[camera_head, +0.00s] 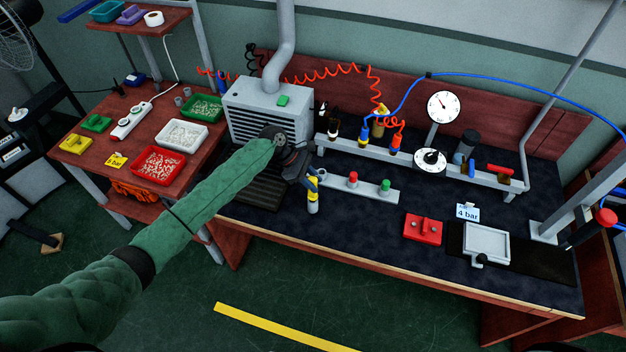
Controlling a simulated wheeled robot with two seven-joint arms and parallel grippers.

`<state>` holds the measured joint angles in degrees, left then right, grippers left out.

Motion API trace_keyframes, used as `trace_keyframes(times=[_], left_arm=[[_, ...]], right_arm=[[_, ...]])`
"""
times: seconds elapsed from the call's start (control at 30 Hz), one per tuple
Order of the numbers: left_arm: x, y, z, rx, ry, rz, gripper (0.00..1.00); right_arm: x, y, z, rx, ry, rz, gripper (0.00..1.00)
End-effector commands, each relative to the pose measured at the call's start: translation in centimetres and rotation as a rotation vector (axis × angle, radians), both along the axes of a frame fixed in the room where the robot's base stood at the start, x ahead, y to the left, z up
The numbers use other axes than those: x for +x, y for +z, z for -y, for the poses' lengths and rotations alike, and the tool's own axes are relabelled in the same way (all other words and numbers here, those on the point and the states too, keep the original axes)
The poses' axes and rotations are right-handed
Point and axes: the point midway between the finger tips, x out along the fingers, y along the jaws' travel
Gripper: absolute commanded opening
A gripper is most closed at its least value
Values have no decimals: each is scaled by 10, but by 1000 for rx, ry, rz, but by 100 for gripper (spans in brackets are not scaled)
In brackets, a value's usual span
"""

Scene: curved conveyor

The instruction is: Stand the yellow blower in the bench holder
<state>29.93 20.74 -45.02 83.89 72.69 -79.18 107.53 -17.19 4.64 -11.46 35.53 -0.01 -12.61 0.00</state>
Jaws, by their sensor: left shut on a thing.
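My left gripper (307,174) is over the left part of the bench, in front of the grey ventilated box. It is shut on a small blower with a yellow band, the yellow blower (313,197), which hangs roughly upright with its grey end down. The blower's upper part is partly hidden by the gripper. A long grey rail (465,175) runs along the back of the bench and has several coloured tools standing at it. I cannot tell which place on it is the blower's holder. My right gripper is not in view.
A grey strip with red and green buttons (363,189) lies just right of the blower. The ventilated box (262,112) stands behind my arm. A red block (422,230) and a grey tray (487,244) lie at the right. Orange coiled hoses hang behind the rail.

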Motion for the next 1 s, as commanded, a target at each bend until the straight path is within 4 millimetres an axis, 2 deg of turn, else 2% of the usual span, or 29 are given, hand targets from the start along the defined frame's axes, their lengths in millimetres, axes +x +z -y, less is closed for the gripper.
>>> trace_keyframes(times=[0.43, 0.77, 0.8, 0.9, 0.93, 1.0], left_arm=[[0, -9, 0, 0, 1, 0, 17], [0, -15, 0, 0, 1, 1, 17], [0, -15, 0, 0, 1, 1, 32], [0, -15, 0, 0, 1, 1, 52], [0, -15, 0, 0, 1, 1, 55], [0, -15, 0, 0, 0, 0, 55]], right_arm=[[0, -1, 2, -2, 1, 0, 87], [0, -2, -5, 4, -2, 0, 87], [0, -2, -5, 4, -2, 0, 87], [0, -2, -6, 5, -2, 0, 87], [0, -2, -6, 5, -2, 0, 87], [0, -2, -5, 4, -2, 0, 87]])
